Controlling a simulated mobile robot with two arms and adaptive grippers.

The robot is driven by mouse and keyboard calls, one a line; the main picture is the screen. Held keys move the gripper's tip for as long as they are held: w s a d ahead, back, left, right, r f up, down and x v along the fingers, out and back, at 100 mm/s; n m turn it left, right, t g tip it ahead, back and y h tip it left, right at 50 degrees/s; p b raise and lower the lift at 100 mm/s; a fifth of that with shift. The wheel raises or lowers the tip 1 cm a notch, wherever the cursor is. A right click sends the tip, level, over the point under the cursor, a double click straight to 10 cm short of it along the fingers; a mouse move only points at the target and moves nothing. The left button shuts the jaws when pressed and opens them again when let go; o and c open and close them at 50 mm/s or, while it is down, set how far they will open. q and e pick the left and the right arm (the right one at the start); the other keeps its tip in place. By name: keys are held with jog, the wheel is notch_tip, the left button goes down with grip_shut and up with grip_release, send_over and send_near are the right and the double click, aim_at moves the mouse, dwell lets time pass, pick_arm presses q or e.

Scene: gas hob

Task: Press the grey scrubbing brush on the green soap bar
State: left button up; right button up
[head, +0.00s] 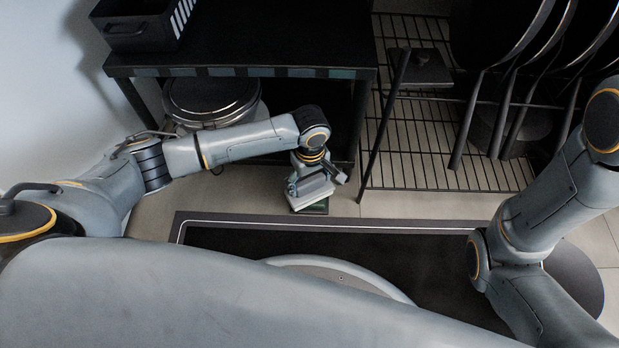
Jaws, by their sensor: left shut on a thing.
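My left gripper (308,177) points down in the middle of the head view and is shut on the grey scrubbing brush (313,195). Only the pale lower part of the brush shows clearly; the gripper covers its top. The green soap bar (319,209) lies right under the brush, and only a dark green edge of it shows. The brush overlaps the soap in this view; I cannot tell for sure whether they touch. My right arm is at the right, but its gripper is not in view.
A black table (240,58) stands behind my left arm, with a black basket (140,25) on it and a lidded pot (211,98) beneath. A wire rack (430,135) with several dark pans is at the right. A dark panel (345,243) with a white line lies in front of the soap.

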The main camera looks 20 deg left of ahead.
pick_arm(q)
jog(key=shift+f, duration=0.55)
dwell(0.4)
jog(key=shift+f+p, duration=0.15)
jog(key=shift+p, duration=0.65)
dwell(2.6)
